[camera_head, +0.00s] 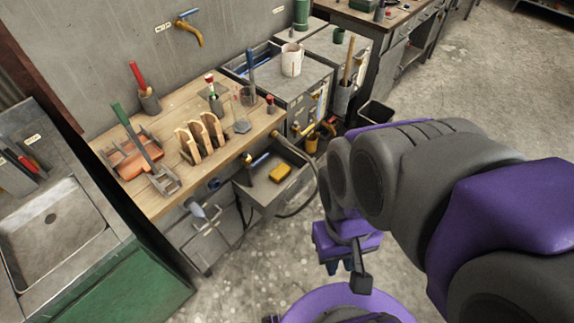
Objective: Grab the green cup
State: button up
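A small dark green cup (339,36) stands upright on the right-hand grey cabinet top at the back. A taller green cylinder (301,14) stands to its left, near the wall. My gripper (347,264) is low in the middle of the view, in front of the workbench and well below and apart from the cup. Its fingers are small and partly hidden by my arm, so I cannot tell whether it is open or shut. I see no object held in it.
A white mug (291,59) stands on the nearer cabinet top. The wooden workbench (165,203) holds racks, bottles and tools. An open drawer (262,195) with a yellow block juts out. A tool holder (343,98) stands beside the cabinets. Concrete floor at right is clear.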

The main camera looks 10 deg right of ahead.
aim_at(339, 36)
jog(key=i+l+z, duration=0.8)
jog(key=l, duration=0.2)
jog(key=i+l+z, duration=0.5)
jog(key=i+z, duration=0.3)
jog(key=i+l+z, duration=0.1)
jog(key=i, duration=0.65)
jog(key=i+l, duration=0.2)
jog(key=i, duration=0.5)
jog(key=i+u, duration=0.2)
jog(key=u, duration=0.2)
jog(key=i+u, duration=0.2)
jog(key=u, duration=0.25)
jog(key=i+u, duration=0.25)
jog(key=u, duration=0.15)
jog(key=i+l+u, duration=0.15)
jog(key=u, duration=0.25)
jog(key=i+l+u, duration=0.1)
jog(key=i+u, duration=0.15)
jog(key=u, duration=0.15)
jog(key=i+l+u, duration=0.1)
jog(key=u, duration=0.25)
jog(key=i+l, duration=0.05)
jog(key=i, duration=0.05)
